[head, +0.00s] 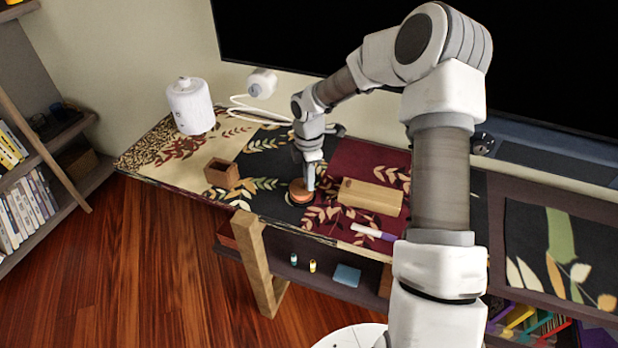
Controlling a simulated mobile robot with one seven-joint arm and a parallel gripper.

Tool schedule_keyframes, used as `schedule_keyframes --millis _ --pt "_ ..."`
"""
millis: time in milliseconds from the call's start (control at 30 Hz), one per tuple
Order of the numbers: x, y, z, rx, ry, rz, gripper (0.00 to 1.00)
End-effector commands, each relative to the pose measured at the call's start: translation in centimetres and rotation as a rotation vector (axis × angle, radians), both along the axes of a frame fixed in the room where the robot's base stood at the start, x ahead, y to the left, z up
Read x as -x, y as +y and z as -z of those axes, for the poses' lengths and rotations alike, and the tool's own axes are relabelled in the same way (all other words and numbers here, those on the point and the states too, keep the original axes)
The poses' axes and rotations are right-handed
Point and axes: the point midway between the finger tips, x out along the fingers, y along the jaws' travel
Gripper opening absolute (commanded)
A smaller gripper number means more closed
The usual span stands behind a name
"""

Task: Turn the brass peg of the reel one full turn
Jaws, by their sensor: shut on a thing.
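The reel (298,193) is a small round orange-brown thing lying on the patterned cloth of the table top, near the front edge. My gripper (309,186) points straight down over the reel, at its right part. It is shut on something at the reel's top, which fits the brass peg. The peg itself is hidden by the fingers, so its angle cannot be told.
A small open wooden box (222,173) stands left of the reel. A wooden block (370,197) and a purple-and-white marker (373,232) lie to the right. A white canister (190,106) stands at the back left. A dark screen (300,40) rises behind.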

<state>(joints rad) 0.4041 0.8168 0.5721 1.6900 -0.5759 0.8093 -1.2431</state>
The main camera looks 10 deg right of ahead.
Motion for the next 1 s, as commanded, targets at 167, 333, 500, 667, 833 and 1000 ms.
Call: schedule_keyframes --millis 167,333,500,667,833,1000 --pt "0.2 0.2 -0.2 0.003 -0.001 0.113 0.00" --pt "0.4 0.5 -0.1 0.002 -0.001 0.264 0.00" --pt "0.6 0.8 -0.1 0.002 -0.002 0.427 0.00" --pt "0.7 1.1 -0.1 0.002 -0.002 0.579 0.00" --pt "0.7 1.5 -0.1 0.001 -0.002 0.741 0.00" --pt "0.7 1.8 -0.1 0.001 -0.003 0.903 0.00"
